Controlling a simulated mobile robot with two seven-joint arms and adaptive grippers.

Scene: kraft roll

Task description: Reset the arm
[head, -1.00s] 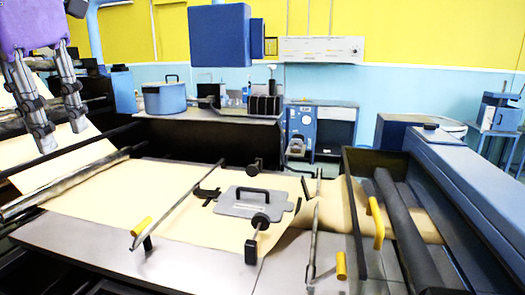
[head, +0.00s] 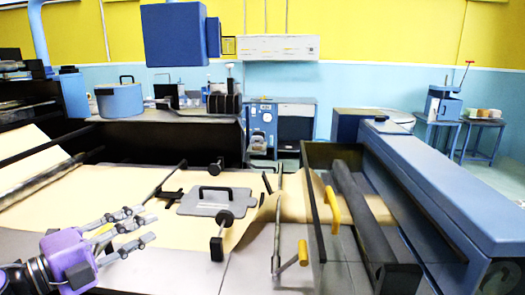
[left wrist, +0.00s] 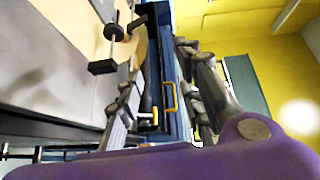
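My left gripper (head: 146,225) has a purple body and grey jointed fingers. It is low at the left in the head view, with its fingers pointing right over the front of the paper-covered table (head: 185,282). In the left wrist view the gripper (left wrist: 160,58) has its fingers spread apart with nothing held between them. My right gripper is in neither view.
Brown kraft paper (head: 115,185) covers the table, with a grey plate with a black handle (head: 215,203) on it. Yellow-handled levers (head: 303,252) and dark rollers (head: 362,215) stand at the right. A blue box (head: 174,35) hangs above the back.

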